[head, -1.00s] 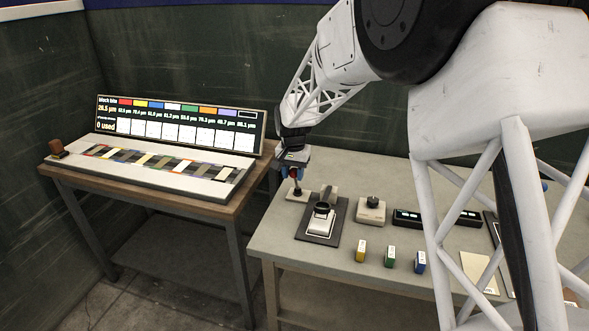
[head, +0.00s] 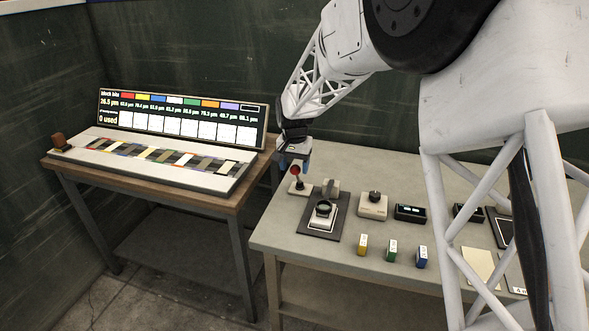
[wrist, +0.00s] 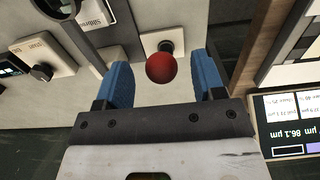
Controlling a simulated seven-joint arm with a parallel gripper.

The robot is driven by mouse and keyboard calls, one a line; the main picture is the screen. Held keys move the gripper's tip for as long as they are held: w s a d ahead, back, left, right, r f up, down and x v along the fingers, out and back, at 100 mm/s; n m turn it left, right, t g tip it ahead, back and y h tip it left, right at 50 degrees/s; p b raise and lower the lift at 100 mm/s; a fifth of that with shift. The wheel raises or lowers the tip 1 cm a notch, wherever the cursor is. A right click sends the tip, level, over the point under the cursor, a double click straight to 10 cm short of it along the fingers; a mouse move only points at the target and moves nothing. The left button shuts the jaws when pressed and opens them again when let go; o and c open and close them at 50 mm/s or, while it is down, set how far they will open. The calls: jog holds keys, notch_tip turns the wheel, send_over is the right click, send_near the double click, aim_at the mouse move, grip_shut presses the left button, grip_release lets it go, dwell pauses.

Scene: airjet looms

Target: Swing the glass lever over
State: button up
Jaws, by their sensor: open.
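The lever (head: 296,181) has a red ball knob and stands on a small pale base at the near table's left end. In the wrist view the red knob (wrist: 161,67) sits between and beyond the blue fingertips, nearer the middle than either finger. My gripper (head: 291,164) is open and close to the knob, with a visible gap on both sides in the wrist view (wrist: 166,78). To its right, a round dark-rimmed glass (head: 323,208) sits over a white stand on a dark mat (head: 319,231).
A beige box with a dark knob (head: 373,206), dark display boxes (head: 410,213) and yellow, green and blue blocks (head: 392,250) stand to the right. A wooden table (head: 75,169) with a lit display panel (head: 182,118) is at left.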

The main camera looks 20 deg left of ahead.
jog(key=shift+r, duration=2.7)
jog(key=shift+r, duration=0.1)
notch_tip(320, 180, up, 8)
jog(key=shift+f, duration=0.2)
